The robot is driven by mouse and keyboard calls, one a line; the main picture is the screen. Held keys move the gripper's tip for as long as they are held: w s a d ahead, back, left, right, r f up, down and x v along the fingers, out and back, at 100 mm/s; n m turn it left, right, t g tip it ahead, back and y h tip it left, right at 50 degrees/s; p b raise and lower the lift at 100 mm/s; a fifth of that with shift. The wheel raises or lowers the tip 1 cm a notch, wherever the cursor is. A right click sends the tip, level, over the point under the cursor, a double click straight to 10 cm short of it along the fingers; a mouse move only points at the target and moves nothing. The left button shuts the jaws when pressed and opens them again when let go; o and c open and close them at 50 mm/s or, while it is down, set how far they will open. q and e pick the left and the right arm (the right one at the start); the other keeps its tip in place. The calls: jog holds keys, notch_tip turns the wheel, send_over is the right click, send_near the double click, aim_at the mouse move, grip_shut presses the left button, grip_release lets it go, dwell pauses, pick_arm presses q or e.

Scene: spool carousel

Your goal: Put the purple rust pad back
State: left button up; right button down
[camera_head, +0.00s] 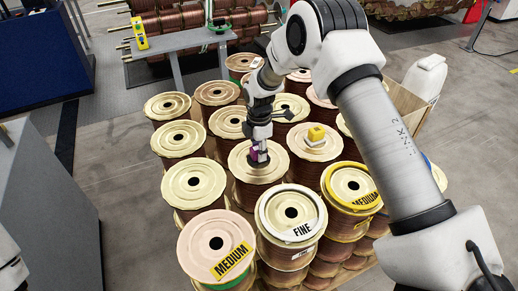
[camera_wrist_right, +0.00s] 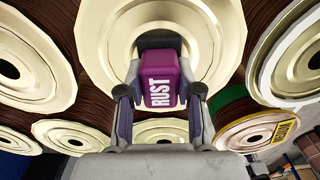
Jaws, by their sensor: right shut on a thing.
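The purple pad marked RUST (camera_wrist_right: 160,82) is between the two fingers of my right gripper (camera_wrist_right: 158,100), which is shut on it. In the head view, the purple pad (camera_head: 254,155) shows at the tip of my right gripper (camera_head: 259,154), over the middle of a cream spool top (camera_head: 245,174). I cannot tell whether the pad touches that spool. A yellow pad (camera_head: 316,133) sits on the spool top just to the right. My left gripper is out of view.
Many copper-wire spools stand packed close around. Nearby spool tops carry a white FINE ring (camera_head: 302,232), a yellow MEDIUM ring (camera_head: 362,197) and a yellow MEDIUM label (camera_head: 231,262). A grey bench (camera_head: 190,40) with a yellow tool (camera_head: 139,33) stands behind. Open floor (camera_head: 130,110) lies left.

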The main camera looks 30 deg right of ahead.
jog(key=shift+f, duration=0.1)
jog(key=c, duration=0.8)
grip_release()
jog(key=shift+o, duration=0.2)
notch_tip(320, 180, up, 12)
jog(key=b, duration=0.1)
jog(key=shift+b, duration=0.35)
